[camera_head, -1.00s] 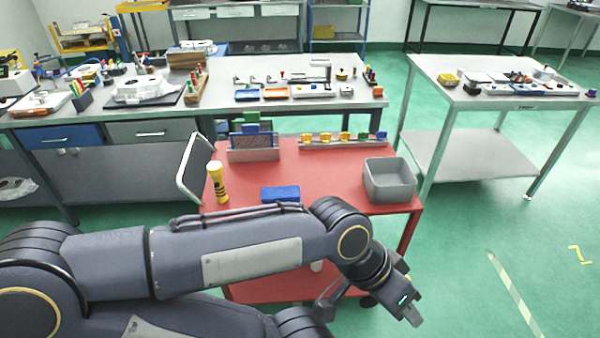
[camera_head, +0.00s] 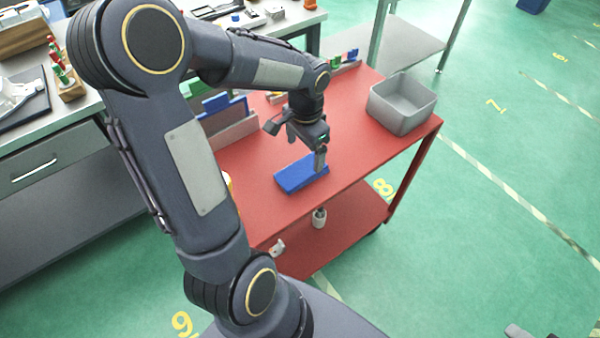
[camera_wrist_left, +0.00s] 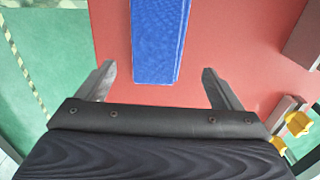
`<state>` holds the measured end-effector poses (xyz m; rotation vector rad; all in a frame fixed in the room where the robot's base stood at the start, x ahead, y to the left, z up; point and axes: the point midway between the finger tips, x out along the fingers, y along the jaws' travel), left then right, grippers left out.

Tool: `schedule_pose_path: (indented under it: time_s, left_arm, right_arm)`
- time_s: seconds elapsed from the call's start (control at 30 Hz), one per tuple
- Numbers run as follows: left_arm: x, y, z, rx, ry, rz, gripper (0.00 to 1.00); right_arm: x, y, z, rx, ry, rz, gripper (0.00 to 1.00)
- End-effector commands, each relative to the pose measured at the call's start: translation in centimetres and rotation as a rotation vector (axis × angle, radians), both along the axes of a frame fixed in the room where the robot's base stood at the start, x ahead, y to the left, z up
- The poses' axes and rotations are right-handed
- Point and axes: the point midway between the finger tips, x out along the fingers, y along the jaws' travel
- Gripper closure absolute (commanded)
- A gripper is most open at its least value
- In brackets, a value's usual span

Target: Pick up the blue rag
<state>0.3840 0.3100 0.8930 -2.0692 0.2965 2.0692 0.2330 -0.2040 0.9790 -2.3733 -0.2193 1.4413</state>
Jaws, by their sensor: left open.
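The blue rag (camera_head: 300,176) is a flat, folded rectangle lying on the red cart top (camera_head: 370,143). In the left wrist view the rag (camera_wrist_left: 158,42) lies lengthwise between the lines of the two fingers, its near end just ahead of the fingertips. My left gripper (camera_head: 319,158) points down over the rag's right end in the head view. In the left wrist view the left gripper (camera_wrist_left: 157,80) is open, with nothing between its fingers. I cannot tell how high the fingertips are above the cart. My right gripper does not show.
A grey open bin (camera_head: 402,104) stands at the cart's right end. A rack with blue plates (camera_head: 222,112) stands behind my left arm. Yellow pieces (camera_wrist_left: 277,145) show at the lower right of the wrist view. The cart top between rag and bin is clear.

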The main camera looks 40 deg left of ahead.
Motion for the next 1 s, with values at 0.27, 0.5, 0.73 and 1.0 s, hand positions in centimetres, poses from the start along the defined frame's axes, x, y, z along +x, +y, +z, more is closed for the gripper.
schedule_pose_path:
  time_s: [0.27,0.5,0.73,1.0]
  left_arm:
    - [-1.0,-0.1,-3.8,-0.003,0.005,0.002,0.13]
    - [-0.9,-0.1,-5.8,-0.002,0.000,0.003,0.13]
    - [-0.9,-0.1,-5.8,-0.002,-0.001,0.003,0.18]
    - [-0.9,-0.1,-5.8,-0.002,-0.001,0.003,0.53]
  right_arm:
    - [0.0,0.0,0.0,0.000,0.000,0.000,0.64]
    - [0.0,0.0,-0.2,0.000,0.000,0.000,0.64]
    - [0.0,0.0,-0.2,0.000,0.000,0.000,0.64]
    - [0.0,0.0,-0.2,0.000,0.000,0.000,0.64]
